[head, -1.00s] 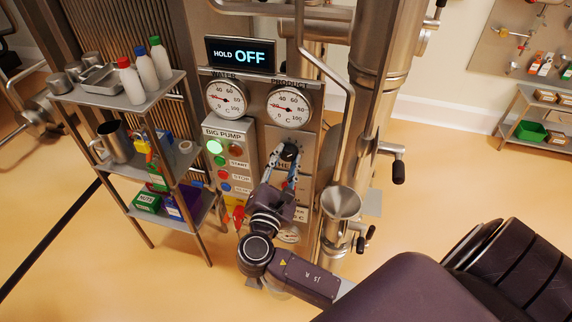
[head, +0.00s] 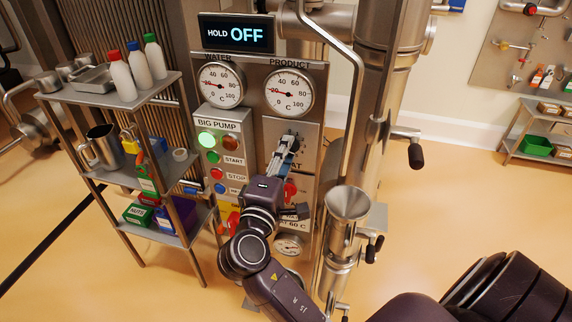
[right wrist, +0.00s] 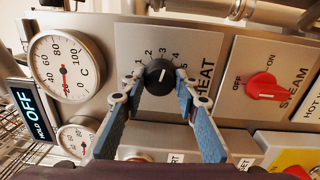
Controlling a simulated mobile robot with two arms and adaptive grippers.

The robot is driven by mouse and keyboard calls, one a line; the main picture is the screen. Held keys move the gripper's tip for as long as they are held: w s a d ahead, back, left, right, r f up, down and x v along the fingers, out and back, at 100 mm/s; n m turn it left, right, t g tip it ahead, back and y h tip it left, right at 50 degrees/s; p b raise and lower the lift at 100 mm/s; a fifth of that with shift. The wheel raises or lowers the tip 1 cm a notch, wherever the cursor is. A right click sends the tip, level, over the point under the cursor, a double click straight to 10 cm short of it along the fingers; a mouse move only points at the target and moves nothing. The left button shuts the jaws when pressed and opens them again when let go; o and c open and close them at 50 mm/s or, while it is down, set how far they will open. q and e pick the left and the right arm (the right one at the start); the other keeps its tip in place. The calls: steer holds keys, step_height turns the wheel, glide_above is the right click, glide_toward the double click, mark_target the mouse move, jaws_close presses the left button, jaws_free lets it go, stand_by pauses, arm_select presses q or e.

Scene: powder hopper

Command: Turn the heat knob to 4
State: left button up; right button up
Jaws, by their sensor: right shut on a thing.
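The heat knob (right wrist: 159,77) is a round black dial with a white mark, on a metal plate labelled HEAT with numbers around it. In the right wrist view its mark points up, close to 3. My right gripper (right wrist: 155,82) has its two blue fingers on opposite sides of the knob, shut on it. In the head view my right gripper (head: 290,139) reaches up to the heat plate (head: 271,128) and largely hides the knob. My left gripper is not in view.
A red STEAM knob (right wrist: 264,87) sits beside the heat plate. Two temperature gauges (head: 220,85) and a display reading HOLD OFF (head: 236,34) are above. BIG PUMP buttons (head: 213,157) are to the left. A metal funnel (head: 348,203) stands to the right, a shelf (head: 130,98) at left.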

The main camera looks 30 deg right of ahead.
steer(key=shift+f+m+b, duration=0.25)
steer(key=shift+m+b, duration=1.3)
steer(key=shift+m, duration=0.15)
steer(key=o, duration=1.1)
steer(key=shift+r, duration=0.15)
steer(key=shift+o, duration=0.2)
